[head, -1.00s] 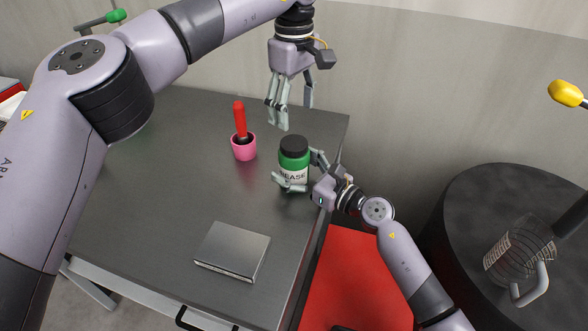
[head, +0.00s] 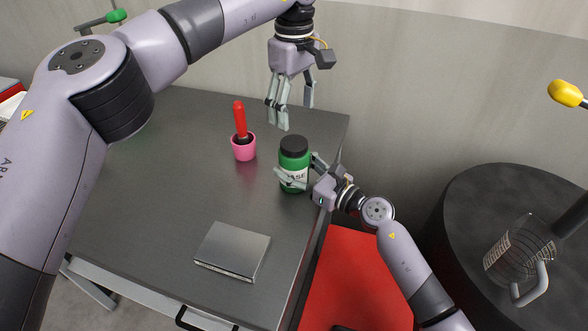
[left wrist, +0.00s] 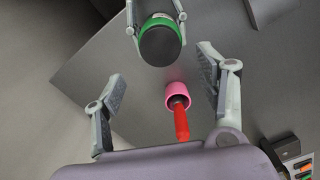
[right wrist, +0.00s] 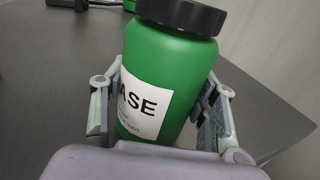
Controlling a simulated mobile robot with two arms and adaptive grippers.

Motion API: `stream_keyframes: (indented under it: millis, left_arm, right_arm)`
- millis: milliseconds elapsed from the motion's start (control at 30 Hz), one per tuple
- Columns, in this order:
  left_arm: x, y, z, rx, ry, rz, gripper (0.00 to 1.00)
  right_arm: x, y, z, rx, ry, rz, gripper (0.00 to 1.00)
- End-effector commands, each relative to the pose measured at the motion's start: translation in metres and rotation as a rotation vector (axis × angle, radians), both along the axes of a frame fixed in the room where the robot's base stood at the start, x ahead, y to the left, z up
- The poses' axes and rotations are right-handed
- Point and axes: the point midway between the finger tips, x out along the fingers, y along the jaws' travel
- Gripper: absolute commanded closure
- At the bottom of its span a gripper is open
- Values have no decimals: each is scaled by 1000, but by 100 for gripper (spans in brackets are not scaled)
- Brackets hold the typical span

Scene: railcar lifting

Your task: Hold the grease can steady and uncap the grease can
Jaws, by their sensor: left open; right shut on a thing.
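The grease can (head: 294,164) is a green jar with a white label and a black cap (head: 294,144). It stands upright on the grey table near its right edge. My right gripper (head: 296,172) is shut on the can's body from the right side; the right wrist view shows a finger on each side of the can (right wrist: 165,85). The cap is on the can. My left gripper (head: 290,115) is open and empty, above and behind the can, pointing down. In the left wrist view the cap (left wrist: 160,43) shows beyond the open fingers (left wrist: 165,100).
A pink cup (head: 243,150) with a red-handled tool (head: 240,120) stands left of the can. A flat metal box (head: 232,250) lies at the table's front. A red surface (head: 355,280) and a dark round table (head: 480,215) with a clear jug are to the right.

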Motion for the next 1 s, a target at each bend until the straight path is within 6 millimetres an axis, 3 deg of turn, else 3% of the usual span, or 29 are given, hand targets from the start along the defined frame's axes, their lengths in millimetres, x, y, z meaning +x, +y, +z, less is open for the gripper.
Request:
stream_keyframes:
  millis: [400, 833, 1000]
  left_arm:
    - [0, 0, 0, -1, 1, -10, 34]
    - [0, -1, -2, -2, 1, -375, 34]
    - [0, 1, -19, 1, 3, -396, 34]
  right_arm:
    - [0, 0, 0, 0, 0, 0, 100]
    - [0, 0, 0, 0, 0, 0, 100]
    - [0, 0, 0, 0, 0, 0, 100]
